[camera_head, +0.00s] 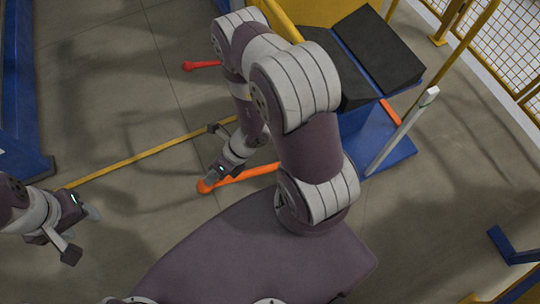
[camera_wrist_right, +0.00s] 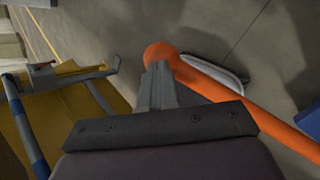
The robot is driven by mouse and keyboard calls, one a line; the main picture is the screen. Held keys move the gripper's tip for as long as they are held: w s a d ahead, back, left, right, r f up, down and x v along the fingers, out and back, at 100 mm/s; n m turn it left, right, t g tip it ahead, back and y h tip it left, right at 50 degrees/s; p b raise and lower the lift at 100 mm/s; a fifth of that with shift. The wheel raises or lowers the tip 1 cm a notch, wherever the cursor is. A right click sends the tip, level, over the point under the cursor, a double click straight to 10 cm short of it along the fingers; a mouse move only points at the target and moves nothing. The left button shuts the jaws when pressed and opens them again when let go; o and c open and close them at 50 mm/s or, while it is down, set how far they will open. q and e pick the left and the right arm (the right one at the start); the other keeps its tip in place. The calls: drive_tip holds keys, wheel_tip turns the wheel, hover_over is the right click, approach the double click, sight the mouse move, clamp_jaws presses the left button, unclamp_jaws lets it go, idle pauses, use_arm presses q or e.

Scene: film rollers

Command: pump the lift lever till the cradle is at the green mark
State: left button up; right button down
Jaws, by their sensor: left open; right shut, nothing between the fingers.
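The orange lift lever (camera_head: 250,172) ends in a round knob (camera_head: 203,187) at its left. In the right wrist view the knob (camera_wrist_right: 161,54) and the bar (camera_wrist_right: 240,105) show just beyond my fingertips. My right gripper (camera_head: 212,180) is shut and empty, with its tips at the knob; whether they touch it I cannot tell. The dark cradle (camera_head: 378,48) sits on a blue lift at the upper right, partly behind my right arm. A pale post (camera_head: 402,130) beside it has a small green mark (camera_head: 431,91) near its top. My left gripper (camera_head: 83,232) is open and empty at the lower left.
A red-ended bar (camera_head: 203,64) sticks out left of my right arm. A yellow line (camera_head: 150,153) crosses the floor. Blue frames stand at the left (camera_head: 22,90) and lower right (camera_head: 510,248). A yellow mesh fence (camera_head: 505,45) is at the upper right. The floor between my grippers looks clear.

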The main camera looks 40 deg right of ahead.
sight(212, 186)
drive_tip(key=f+b, duration=0.2)
drive_tip(key=f, duration=0.1)
drive_tip(key=a+f+b, duration=0.1)
drive_tip(key=f+b, duration=0.2)
drive_tip(key=shift+w+a, duration=0.15)
drive_tip(key=shift+a, duration=0.05)
drive_tip(key=shift+r, duration=0.15)
drive_tip(key=s+d+r+p, duration=0.1)
drive_tip(key=d+r+p, duration=0.3)
drive_tip(key=r+p, duration=0.4)
drive_tip(key=s+d+r+p, duration=0.1)
drive_tip(key=d+r+p, duration=0.3)
drive_tip(key=r+p, duration=0.4)
drive_tip(key=shift+r, duration=0.35)
drive_tip(key=shift+w, duration=0.1)
